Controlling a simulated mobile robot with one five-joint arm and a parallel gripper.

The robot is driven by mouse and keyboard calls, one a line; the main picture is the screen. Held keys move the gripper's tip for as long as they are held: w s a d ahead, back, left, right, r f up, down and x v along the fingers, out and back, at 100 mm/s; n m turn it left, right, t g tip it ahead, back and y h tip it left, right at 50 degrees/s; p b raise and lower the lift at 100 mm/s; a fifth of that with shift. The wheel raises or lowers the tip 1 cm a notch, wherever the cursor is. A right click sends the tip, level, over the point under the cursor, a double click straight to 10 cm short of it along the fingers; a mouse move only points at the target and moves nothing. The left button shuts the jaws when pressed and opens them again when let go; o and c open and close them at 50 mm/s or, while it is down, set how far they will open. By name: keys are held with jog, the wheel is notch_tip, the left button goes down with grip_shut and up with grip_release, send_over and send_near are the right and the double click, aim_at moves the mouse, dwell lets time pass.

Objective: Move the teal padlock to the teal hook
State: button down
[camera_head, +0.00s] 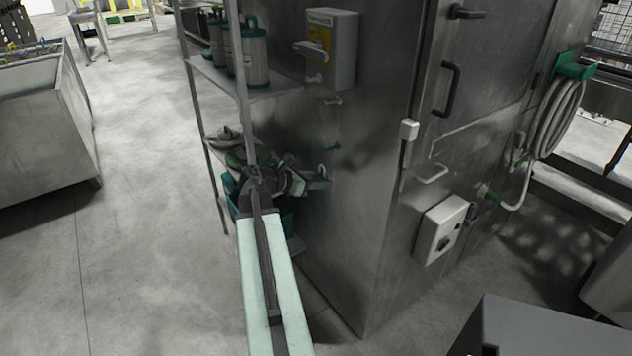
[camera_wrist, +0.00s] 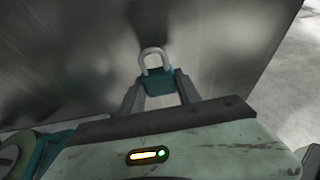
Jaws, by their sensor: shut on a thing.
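The teal padlock (camera_wrist: 159,83) is held between the two fingers of my gripper (camera_wrist: 160,92) in the wrist view, with its pale shackle pointing up. In the head view, my gripper (camera_head: 303,183) is in front of the steel side panel, with the padlock's shackle (camera_head: 321,170) just past the fingertips. The small teal hook (camera_head: 330,147) is on that panel, a little above and to the right of the padlock. The padlock is apart from the hook. I cannot tell how far the shackle is from the panel. The hook cannot be made out in the wrist view.
A pale hook (camera_head: 333,101) and a grey switch box (camera_head: 331,48) are higher on the panel. A shelf rack (camera_head: 215,75) with teal-topped canisters stands close left of the arm. A control box (camera_head: 440,229) is around the corner right.

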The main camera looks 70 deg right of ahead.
aim_at(337, 160)
jog(key=shift+r+p, duration=3.65)
jog(key=shift+r, duration=0.35)
jog(key=shift+s+d+f, duration=0.15)
jog(key=shift+d+f, duration=0.1)
jog(key=shift+s+d+b, duration=0.3)
jog(key=shift+s+d, duration=0.15)
jog(key=shift+d, duration=0.3)
jog(key=shift+s+d+f+b, duration=0.35)
jog(key=shift+d+f+b, duration=0.2)
jog(key=shift+f+b, duration=0.15)
jog(key=c, duration=0.8)
grip_release()
jog(key=shift+o, duration=0.2)
